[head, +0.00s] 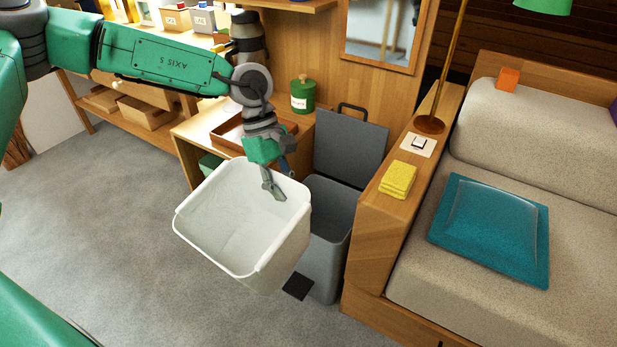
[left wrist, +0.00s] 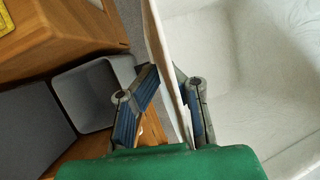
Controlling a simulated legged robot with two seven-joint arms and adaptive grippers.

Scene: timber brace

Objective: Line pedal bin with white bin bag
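The white bin bag (head: 240,215) hangs open-mouthed and tilted, in front of and to the left of the bin. My left gripper (head: 272,186) is shut on its far-side rim, one finger inside and one outside. The left wrist view shows the bag (left wrist: 255,65) with its wall pinched between the fingers (left wrist: 165,90). The grey pedal bin (head: 322,245) stands on the floor with its lid (head: 350,147) raised and its opening partly visible. Its open mouth also shows in the left wrist view (left wrist: 85,90). My right gripper is not in view.
A wooden ledge with a yellow cloth stack (head: 398,180) and a switch (head: 419,142) borders the bin on the right, beside a sofa (head: 420,270). A low cabinet with a brown tray (head: 228,132) and green canister (head: 302,94) stands behind. Carpet at left is clear.

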